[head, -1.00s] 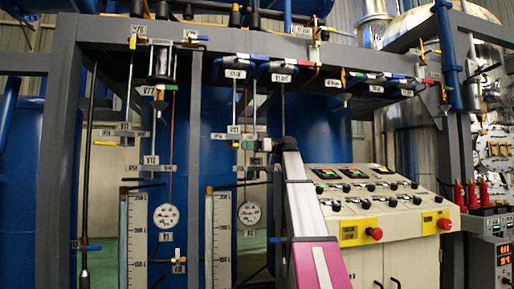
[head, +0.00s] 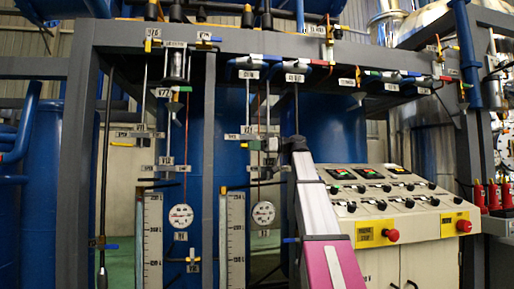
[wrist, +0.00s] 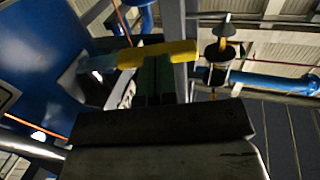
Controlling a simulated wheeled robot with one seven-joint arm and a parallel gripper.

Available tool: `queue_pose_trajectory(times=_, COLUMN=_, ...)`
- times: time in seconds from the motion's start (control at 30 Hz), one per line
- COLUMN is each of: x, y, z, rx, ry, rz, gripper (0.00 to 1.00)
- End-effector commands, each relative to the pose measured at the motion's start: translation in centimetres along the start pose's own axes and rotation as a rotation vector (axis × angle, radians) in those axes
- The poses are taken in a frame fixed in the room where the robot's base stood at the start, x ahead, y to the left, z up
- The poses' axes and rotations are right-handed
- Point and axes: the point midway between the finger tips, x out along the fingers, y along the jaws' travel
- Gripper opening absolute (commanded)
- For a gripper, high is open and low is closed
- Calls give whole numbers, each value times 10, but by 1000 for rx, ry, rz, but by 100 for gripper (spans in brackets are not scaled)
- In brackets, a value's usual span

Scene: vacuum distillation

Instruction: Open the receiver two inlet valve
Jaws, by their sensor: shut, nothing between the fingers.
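A yellow valve handle (wrist: 157,53) lies crosswise just beyond my gripper (wrist: 156,98) in the wrist view. A dark green part shows below the handle. The fingers look closed together and empty; I cannot tell whether they touch the handle. In the head view, my arm rises from the bottom to the middle valve cluster, where my gripper (head: 272,146) is small and hard to make out among pipes and tags. The valve tags are too blurred to read, so I cannot tell which valve is the receiver two inlet.
A grey steel frame (head: 209,120) with blue tanks behind surrounds the pipes. Two pressure gauges (head: 181,216) (head: 263,214) and tall white scales (head: 151,240) stand below. A control panel (head: 390,195) with knobs stands right of my arm. Red bottles (head: 492,195) stand at far right.

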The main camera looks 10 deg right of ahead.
Motion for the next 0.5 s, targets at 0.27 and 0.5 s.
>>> queue_pose_trajectory(times=0.27, x=20, y=-10, z=2, rx=-2, ry=-1, rz=213, gripper=0)
queue_pose_trajectory(times=0.5, x=34, y=-8, z=0, rx=-1, ry=0, rz=351, gripper=0)
